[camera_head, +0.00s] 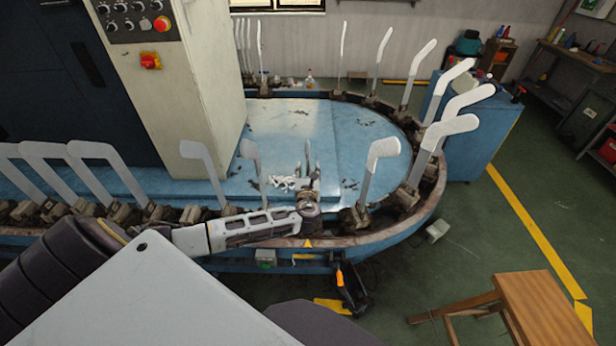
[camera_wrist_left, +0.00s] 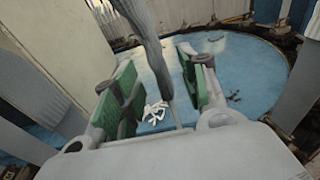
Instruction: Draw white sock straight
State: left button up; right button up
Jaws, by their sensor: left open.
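My left gripper (camera_head: 312,180) reaches in from the left over the front rim of the blue oval machine. Its jaws are open, with green pads showing in the left wrist view (camera_wrist_left: 160,88). A grey, foot-shaped upright form (camera_wrist_left: 152,50) shows between the two pads, with a gap to each side. A pale foot-shaped board (camera_head: 380,165) stands just right of the gripper, and another (camera_head: 253,160) stands to its left. I cannot clearly tell the white sock from the pale boards. My right gripper is not in view.
Several more upright boards (camera_head: 425,140) line the curved rim (camera_head: 400,222). White scraps (camera_head: 288,183) lie on the blue top (camera_head: 290,120) beside the gripper. A beige control cabinet (camera_head: 175,80) stands at the left. A wooden stool (camera_head: 545,300) stands at the lower right.

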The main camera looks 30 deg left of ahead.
pick_arm(q)
jog(key=shift+b+x, duration=0.8)
jog(key=shift+x, duration=0.6)
jog(key=c, duration=0.9)
jog(key=shift+c, duration=0.2)
jog(key=shift+f, duration=0.2)
jog(key=shift+s+f, duration=0.1)
